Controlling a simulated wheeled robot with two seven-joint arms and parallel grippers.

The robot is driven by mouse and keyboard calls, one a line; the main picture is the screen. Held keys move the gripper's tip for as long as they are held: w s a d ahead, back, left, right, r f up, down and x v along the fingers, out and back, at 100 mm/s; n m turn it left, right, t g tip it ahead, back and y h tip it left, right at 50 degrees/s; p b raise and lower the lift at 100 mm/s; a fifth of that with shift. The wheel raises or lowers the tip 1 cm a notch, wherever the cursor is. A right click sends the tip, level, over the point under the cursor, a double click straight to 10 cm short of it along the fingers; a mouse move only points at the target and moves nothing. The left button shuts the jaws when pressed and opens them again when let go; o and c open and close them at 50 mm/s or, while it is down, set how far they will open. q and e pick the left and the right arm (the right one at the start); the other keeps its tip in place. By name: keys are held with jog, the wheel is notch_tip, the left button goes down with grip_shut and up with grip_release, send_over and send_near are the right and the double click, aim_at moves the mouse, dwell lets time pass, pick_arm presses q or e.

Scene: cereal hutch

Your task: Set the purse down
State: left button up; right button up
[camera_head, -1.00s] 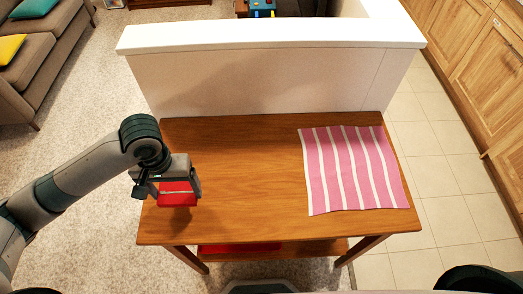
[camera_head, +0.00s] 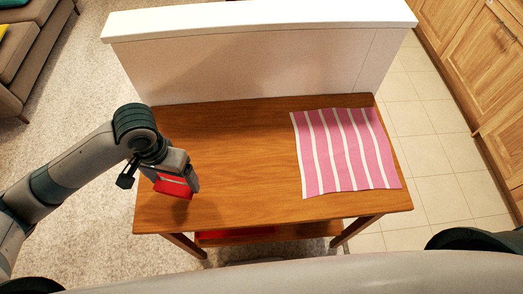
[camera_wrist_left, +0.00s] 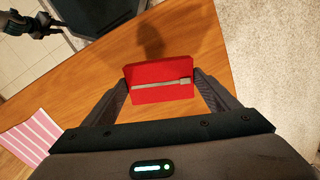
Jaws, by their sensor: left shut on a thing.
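The purse (camera_head: 173,186) is a small red, flat-sided thing at the left end of the wooden table (camera_head: 240,150). In the left wrist view the purse (camera_wrist_left: 158,82) shows its red face with a grey strip across it. My left gripper (camera_head: 176,184) is shut on it, with one finger on each side. The purse is over the tabletop, and I cannot tell whether its underside touches the wood. My right gripper is not seen in the head view.
A pink and white striped cloth (camera_head: 345,150) lies flat on the table's right part. The middle of the tabletop is clear. A low white wall (camera_head: 250,65) stands along the back edge. Something red (camera_head: 235,234) is on the lower shelf.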

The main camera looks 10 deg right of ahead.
aim_at(190, 192)
pick_arm(q)
jog(key=s+d+m, duration=0.1)
jog(key=m, duration=0.2)
jog(key=s+d+r+m, duration=0.1)
jog(key=m, duration=0.2)
jog(key=s+d+r+m+p, duration=0.1)
jog(key=d+m, duration=0.1)
jog(key=shift+m, duration=0.4)
jog(key=s+d+r+m+p, duration=0.1)
jog(key=s+d+r+m, duration=0.2)
jog(key=m, duration=1.1)
jog(key=shift+s+d+r+m, duration=0.15)
jog(key=shift+s+d+m, duration=0.25)
jog(key=shift+s+d, duration=0.55)
jog(key=shift+s+a+p, duration=0.15)
jog(key=shift+a+p, duration=0.15)
jog(key=w+f, duration=0.2)
jog(key=w, duration=0.1)
jog(key=w+a+f+p, duration=0.1)
jog(key=w+f, duration=0.1)
jog(key=w, duration=0.2)
jog(key=w+a+f+p, duration=0.1)
jog(key=w+f, duration=0.2)
jog(key=w, duration=0.1)
jog(key=shift+w+a, duration=0.1)
jog(key=shift+w, duration=0.1)
